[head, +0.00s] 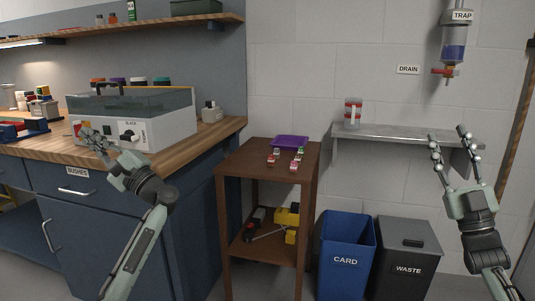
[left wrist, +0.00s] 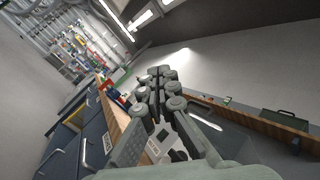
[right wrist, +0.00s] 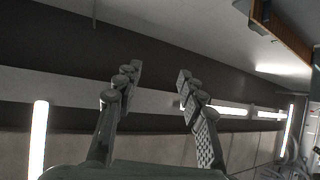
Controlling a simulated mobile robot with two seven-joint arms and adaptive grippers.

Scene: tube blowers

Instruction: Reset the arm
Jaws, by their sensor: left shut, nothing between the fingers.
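My left gripper (head: 92,138) is in front of the white tank-topped machine on the wooden counter in the head view. In the left wrist view its fingers (left wrist: 160,75) are together with nothing between them. My right gripper (head: 449,135) is raised at the right, in front of the metal shelf, pointing up. In the right wrist view its fingers (right wrist: 150,88) are spread wide apart and empty, with ceiling lights behind them.
The machine (head: 165,130) stands on the counter (head: 190,152). A brown stand (head: 268,168) holds a purple tray (head: 291,142) and several small parts. A grey shelf (head: 395,138) holds a jar (head: 353,112). Blue (head: 345,240) and grey (head: 404,250) bins stand below.

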